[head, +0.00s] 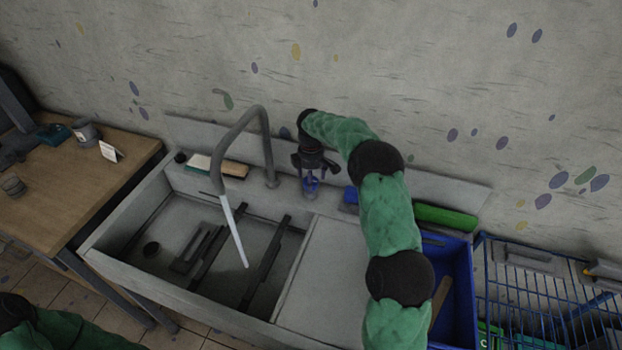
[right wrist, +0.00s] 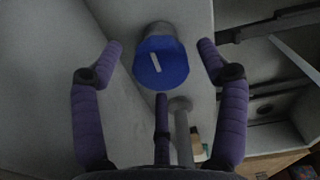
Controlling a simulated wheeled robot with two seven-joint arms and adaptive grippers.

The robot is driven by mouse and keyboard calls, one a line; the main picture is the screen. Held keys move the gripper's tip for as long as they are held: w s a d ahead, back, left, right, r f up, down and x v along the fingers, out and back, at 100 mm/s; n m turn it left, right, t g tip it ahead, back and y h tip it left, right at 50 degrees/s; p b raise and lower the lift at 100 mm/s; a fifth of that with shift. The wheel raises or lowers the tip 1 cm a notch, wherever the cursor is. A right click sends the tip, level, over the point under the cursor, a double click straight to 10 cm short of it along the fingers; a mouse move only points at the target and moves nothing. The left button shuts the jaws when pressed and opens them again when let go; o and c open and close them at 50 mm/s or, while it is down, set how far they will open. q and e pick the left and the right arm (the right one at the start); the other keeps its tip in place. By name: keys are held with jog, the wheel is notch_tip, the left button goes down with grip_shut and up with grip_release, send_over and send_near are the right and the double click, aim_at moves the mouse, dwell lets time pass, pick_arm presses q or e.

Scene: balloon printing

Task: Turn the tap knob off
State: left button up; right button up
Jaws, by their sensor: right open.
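The tap knob (head: 311,184) is blue and stands on the sink's back ledge, right of the grey curved tap (head: 268,150). Water (head: 234,232) runs from the tap's spout into the basin. My right gripper (head: 312,172) is just above the knob, pointing down. In the right wrist view the knob (right wrist: 161,63) shows a white mark on its top and lies between the spread purple fingers of the gripper (right wrist: 160,62); I see no finger touching it. My left arm shows at the lower left, its gripper out of frame.
The sink (head: 125,222) holds dark bars in its basin. A blue crate (head: 462,270) and a blue wire rack (head: 545,290) stand on the right. A wooden table (head: 75,190) is on the left. The wall rises close behind the knob.

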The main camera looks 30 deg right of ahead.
jog(key=c, duration=1.2)
jog(key=shift+o, duration=0.2)
jog(key=shift+m, duration=0.3)
jog(key=m+p, duration=0.2)
jog(key=shift+m, duration=0.4)
jog(key=m+p, duration=0.1)
jog(key=m, duration=0.3)
jog(key=m+p, duration=0.1)
jog(key=m, duration=0.9)
jog(key=shift+s+a+f, duration=0.1)
jog(key=shift+m, duration=0.3)
